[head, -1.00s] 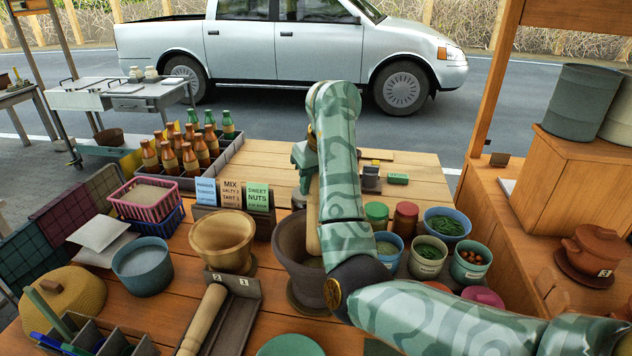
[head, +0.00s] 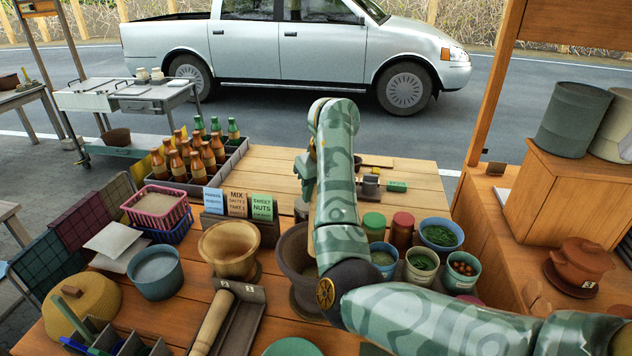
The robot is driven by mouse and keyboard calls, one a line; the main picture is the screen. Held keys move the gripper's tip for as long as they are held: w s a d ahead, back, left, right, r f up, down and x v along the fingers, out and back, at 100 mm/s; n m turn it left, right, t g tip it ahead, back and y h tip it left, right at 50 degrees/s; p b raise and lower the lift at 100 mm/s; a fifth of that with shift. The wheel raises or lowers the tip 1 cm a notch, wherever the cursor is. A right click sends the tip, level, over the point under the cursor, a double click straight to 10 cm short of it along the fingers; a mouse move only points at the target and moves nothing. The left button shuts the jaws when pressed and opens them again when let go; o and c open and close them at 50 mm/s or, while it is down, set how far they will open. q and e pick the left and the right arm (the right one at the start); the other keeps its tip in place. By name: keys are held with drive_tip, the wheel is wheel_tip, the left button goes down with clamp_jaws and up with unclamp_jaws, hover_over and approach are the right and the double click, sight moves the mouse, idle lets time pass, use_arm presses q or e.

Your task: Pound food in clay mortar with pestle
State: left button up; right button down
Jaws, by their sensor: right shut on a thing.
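The dark clay mortar (head: 290,262) stands at the middle of the wooden table, partly hidden behind my right arm. My right gripper (head: 304,180) is above the mortar, mostly covered by its own patterned green arm. It is shut on the pestle, of which I make out at most a thin strip beside the arm. I cannot tell how deep the pestle's end sits in the mortar, and the food inside is hidden. A lighter wooden mortar (head: 228,250) stands to the left, with another wooden pestle (head: 211,321) lying in a holder in front. My left gripper is not in view.
Bowls of green herbs (head: 440,234) and red items (head: 464,267) and lidded jars (head: 402,230) stand close right of the arm. Sign cards (head: 237,204), a bottle crate (head: 235,157) and a blue-grey bowl (head: 155,271) are left. The back tabletop (head: 270,165) has free room.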

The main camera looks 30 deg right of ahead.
wheel_tip(320, 180, down, 14)
drive_tip(key=b, duration=0.8)
drive_tip(key=shift+r, duration=0.1)
wheel_tip(320, 180, up, 6)
drive_tip(key=p, duration=0.4)
wheel_tip(320, 180, down, 6)
drive_tip(key=b, duration=0.5)
drive_tip(key=shift+r, duration=0.35)
